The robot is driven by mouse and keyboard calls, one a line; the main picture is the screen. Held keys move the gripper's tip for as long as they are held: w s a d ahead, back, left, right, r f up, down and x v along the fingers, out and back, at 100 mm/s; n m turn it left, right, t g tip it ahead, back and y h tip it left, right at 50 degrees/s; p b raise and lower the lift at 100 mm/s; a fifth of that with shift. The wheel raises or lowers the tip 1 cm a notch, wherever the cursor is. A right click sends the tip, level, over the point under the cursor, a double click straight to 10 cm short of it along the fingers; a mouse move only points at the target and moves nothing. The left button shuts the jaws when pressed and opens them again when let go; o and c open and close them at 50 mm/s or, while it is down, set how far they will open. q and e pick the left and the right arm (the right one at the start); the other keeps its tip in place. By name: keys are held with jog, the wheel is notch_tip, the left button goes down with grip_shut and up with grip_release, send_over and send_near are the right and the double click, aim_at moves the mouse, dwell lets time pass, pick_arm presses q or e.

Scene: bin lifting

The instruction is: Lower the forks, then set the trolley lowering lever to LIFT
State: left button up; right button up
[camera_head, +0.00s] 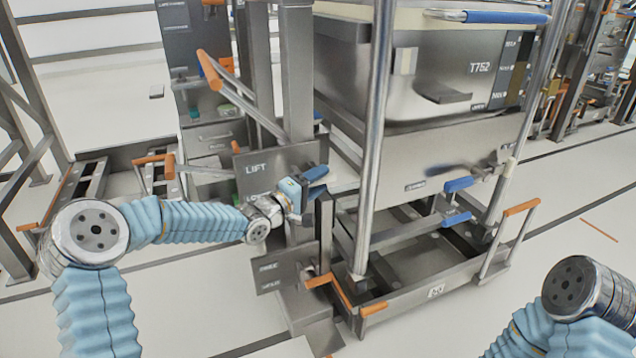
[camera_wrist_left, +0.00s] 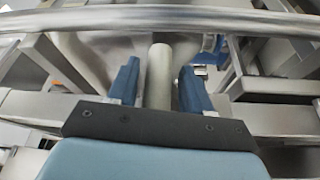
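My left gripper (camera_head: 316,182) reaches in beside the grey LIFT plate (camera_head: 262,172), in front of the trolley's post. In the left wrist view its two blue fingers (camera_wrist_left: 160,88) stand on either side of a grey round lever (camera_wrist_left: 159,75), with narrow gaps visible on both sides. In the head view the gripper hides most of that lever, and I cannot tell its setting. A lower grey plate (camera_head: 283,268) has small lettering I cannot read surely. The trolley (camera_head: 430,292) carries a steel bin (camera_head: 440,150). The forks cannot be clearly picked out. My right gripper is out of view.
A vertical steel pole (camera_head: 377,130) stands close to the right of my left gripper; a curved rail (camera_wrist_left: 160,20) crosses the wrist view. Orange-gripped levers (camera_head: 208,72) rise at left. An orange-topped handle (camera_head: 521,207) stands at right. Open floor (camera_head: 560,250) lies beyond.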

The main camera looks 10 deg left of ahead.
pick_arm(q)
jog(key=shift+o, duration=0.9)
jog(key=shift+w+a+r, duration=0.25)
jog(key=shift+a+r, duration=0.05)
jog(key=shift+a, duration=0.15)
jog(key=shift+s+a+f, duration=0.1)
jog(key=shift+s+a, duration=0.05)
jog(key=shift+s, duration=0.05)
jog(key=v, duration=1.3)
jog(key=shift+s+f+b, duration=0.15)
jog(key=shift+s+b, duration=0.1)
jog(key=shift+b, duration=0.1)
jog(key=shift+d, duration=0.25)
